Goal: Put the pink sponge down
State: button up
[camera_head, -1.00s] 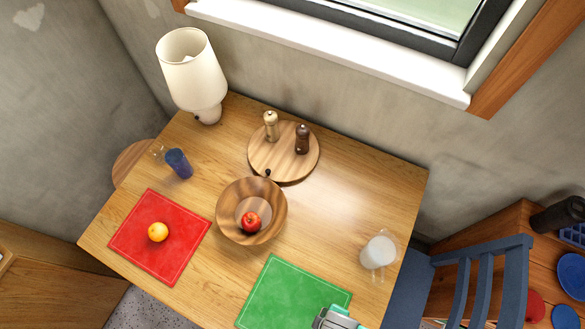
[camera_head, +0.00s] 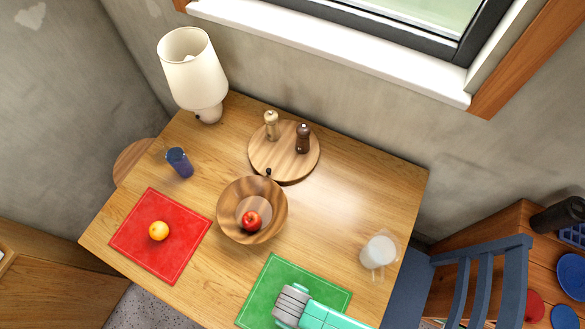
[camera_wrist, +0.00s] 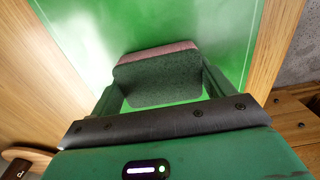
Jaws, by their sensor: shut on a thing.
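In the wrist view, my gripper (camera_wrist: 160,88) is shut on the pink sponge (camera_wrist: 155,53), one finger on each side. The sponge has a dark green face turned to the camera, with a pink strip along its far edge. It is over the green mat (camera_wrist: 85,20); I cannot tell whether it touches the mat. In the head view, my gripper (camera_head: 291,305) is over the green mat (camera_head: 265,290), near its lower middle, and the sponge is hidden beneath my arm.
A wooden bowl (camera_head: 229,222) with a red apple (camera_head: 251,220) stands just beyond the green mat. A white-filled glass (camera_head: 379,252) stands to the right. The mat's upper part is clear.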

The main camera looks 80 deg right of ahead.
jog(key=shift+f, duration=0.2)
jog(key=o, duration=1)
jog(key=shift+r, duration=0.1)
jog(key=shift+c, duration=0.2)
notch_tip(320, 180, up, 12)
jog(key=p, duration=0.1)
jog(key=shift+r, duration=0.1)
